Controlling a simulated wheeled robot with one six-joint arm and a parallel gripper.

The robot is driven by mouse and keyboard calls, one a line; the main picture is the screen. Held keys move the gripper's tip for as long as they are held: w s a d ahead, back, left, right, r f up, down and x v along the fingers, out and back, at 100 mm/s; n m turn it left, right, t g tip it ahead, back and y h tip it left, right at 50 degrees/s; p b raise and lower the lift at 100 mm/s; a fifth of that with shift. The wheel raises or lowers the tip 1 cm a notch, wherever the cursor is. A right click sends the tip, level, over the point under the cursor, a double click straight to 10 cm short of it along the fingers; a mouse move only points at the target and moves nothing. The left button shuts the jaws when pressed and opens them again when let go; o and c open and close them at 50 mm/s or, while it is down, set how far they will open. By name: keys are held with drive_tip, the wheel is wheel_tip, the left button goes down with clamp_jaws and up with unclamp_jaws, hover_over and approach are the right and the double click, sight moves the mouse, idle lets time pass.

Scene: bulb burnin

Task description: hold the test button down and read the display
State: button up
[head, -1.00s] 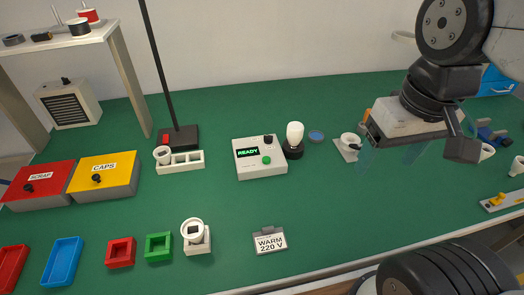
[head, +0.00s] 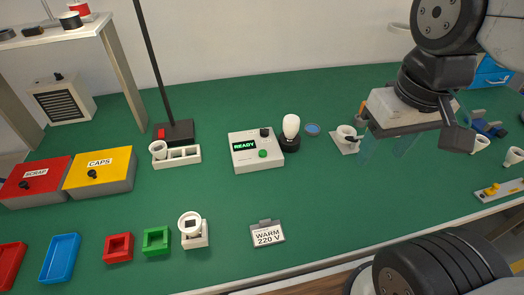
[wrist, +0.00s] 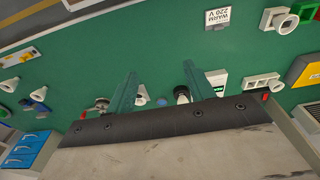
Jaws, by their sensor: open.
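A white tester box (head: 256,153) stands mid-table in the head view. Its display (head: 244,146) reads READY in green letters. A round green button (head: 263,153) sits on its top beside a black knob (head: 265,133). A white bulb (head: 291,126) stands upright in a black socket (head: 289,143) at the box's right edge. My gripper (head: 390,150) is open and empty, with see-through teal fingers, well to the right of the tester and above the table. In the wrist view the gripper (wrist: 160,90) shows two spread fingers, and the tester (wrist: 215,82) is partly hidden behind one finger.
A sign reading WARM 220 V (head: 268,234) stands at the front. A white holder (head: 177,157), red SCRAP box (head: 35,180) and yellow CAPS box (head: 100,171) are to the left. A white socket part (head: 346,140) stands close to my gripper.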

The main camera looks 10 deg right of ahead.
clamp_jaws()
idle(1.4)
